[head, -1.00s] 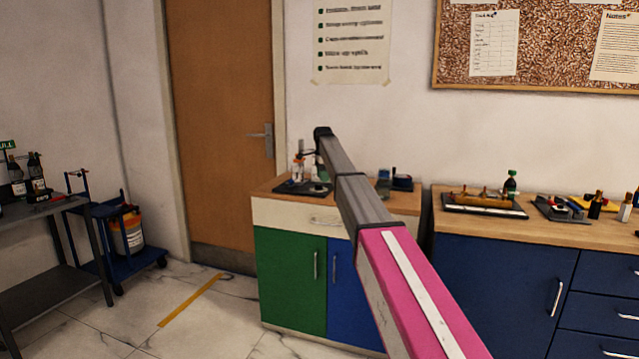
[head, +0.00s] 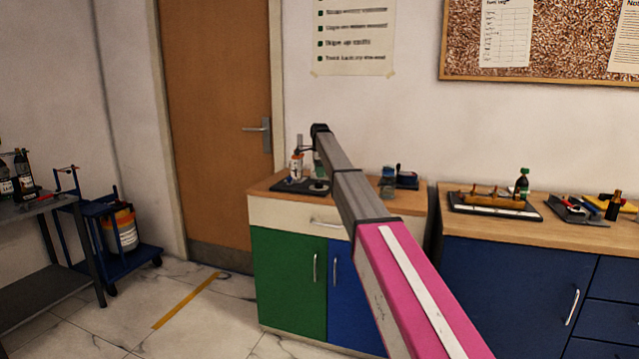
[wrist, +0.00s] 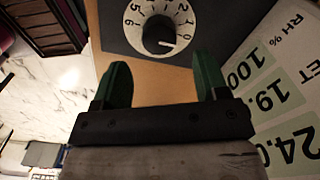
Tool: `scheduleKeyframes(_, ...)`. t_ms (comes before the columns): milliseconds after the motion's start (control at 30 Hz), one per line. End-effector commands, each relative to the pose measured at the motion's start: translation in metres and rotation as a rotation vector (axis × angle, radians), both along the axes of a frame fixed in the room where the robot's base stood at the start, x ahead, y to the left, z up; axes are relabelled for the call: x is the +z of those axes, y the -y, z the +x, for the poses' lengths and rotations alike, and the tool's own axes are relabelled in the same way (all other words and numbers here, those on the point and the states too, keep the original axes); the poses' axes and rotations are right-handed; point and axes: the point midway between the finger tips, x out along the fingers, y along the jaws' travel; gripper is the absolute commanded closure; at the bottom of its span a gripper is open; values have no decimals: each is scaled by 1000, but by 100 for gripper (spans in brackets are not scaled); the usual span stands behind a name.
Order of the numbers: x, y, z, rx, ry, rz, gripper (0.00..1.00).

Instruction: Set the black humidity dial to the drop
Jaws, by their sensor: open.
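In the wrist view a black knob (wrist: 157,30) sits in the middle of a white numbered dial face (wrist: 137,18) on a dark plate. The top of the dial is cut off by the frame. My gripper (wrist: 162,78) has two green fingers, spread apart and empty. They are below the dial in the picture, and the knob is above the gap between them. In the head view my arm reaches over the left cabinet; the fingers cannot be made out.
A panel marked RH % (wrist: 265,75) with large readings is right of the dial. On the left cabinet's wooden top (head: 268,187) stand a dark tray, a small jar (head: 388,182) and a blue item. A right-hand worktop (head: 500,224) holds a brass device and a bottle.

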Motion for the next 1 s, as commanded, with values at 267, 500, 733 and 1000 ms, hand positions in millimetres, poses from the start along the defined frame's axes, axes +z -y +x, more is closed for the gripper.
scheduleKeyframes(267,-43,0,0,0,0,0,33)
scheduleKeyframes(500,-50,0,0,0,1,0,33)
scheduleKeyframes(733,-50,0,0,0,0,0,72)
scheduleKeyframes(1000,-49,0,0,7,1,0,82)
